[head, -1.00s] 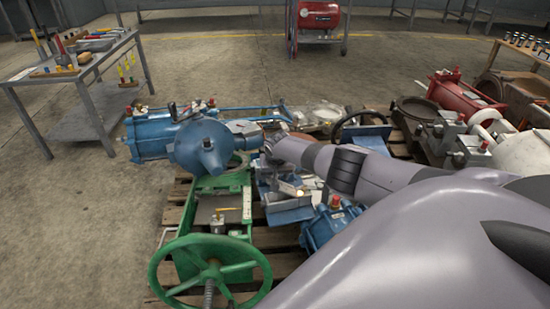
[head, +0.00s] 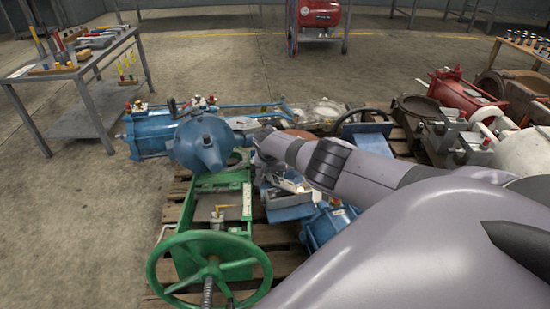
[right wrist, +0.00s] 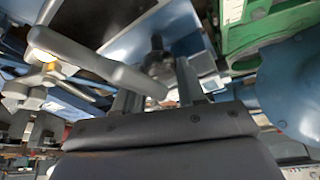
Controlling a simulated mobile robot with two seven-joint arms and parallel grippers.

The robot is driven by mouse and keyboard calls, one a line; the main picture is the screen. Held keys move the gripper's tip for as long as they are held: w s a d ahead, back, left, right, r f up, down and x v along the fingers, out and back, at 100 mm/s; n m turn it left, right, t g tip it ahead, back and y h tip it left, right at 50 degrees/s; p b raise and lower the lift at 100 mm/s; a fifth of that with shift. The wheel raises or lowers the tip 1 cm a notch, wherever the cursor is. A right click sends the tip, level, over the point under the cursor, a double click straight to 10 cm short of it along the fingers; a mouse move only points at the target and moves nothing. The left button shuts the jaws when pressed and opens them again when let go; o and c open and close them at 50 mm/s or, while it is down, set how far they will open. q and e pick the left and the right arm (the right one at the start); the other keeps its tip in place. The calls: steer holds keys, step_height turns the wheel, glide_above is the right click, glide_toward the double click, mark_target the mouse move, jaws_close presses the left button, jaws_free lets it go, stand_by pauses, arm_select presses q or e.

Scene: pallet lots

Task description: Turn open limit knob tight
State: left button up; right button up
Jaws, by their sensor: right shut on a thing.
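The blue valve actuator (head: 203,146) lies on the pallet left of centre, with its rounded housing facing me. My right gripper (head: 260,150) is at its right end in the head view, small and partly hidden by my wrist. In the right wrist view my right gripper (right wrist: 158,85) has its two fingers on either side of a dark, bolt-like knob (right wrist: 157,62) in front of a pale blue surface. It is shut on this knob, which looks like the open limit knob. A grey bar (right wrist: 95,60) crosses close to the left finger. My left gripper is out of view.
A green handwheel valve (head: 208,258) stands in front on the wooden pallet (head: 178,215). A smaller blue part (head: 328,226) sits beneath my forearm. A tool table (head: 85,70) stands at the left, and a red compressor (head: 320,15) at the back. The floor between is clear.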

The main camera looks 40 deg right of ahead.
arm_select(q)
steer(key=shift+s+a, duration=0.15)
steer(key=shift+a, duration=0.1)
arm_select(e)
steer(key=shift+m, duration=0.6)
steer(key=o, duration=1)
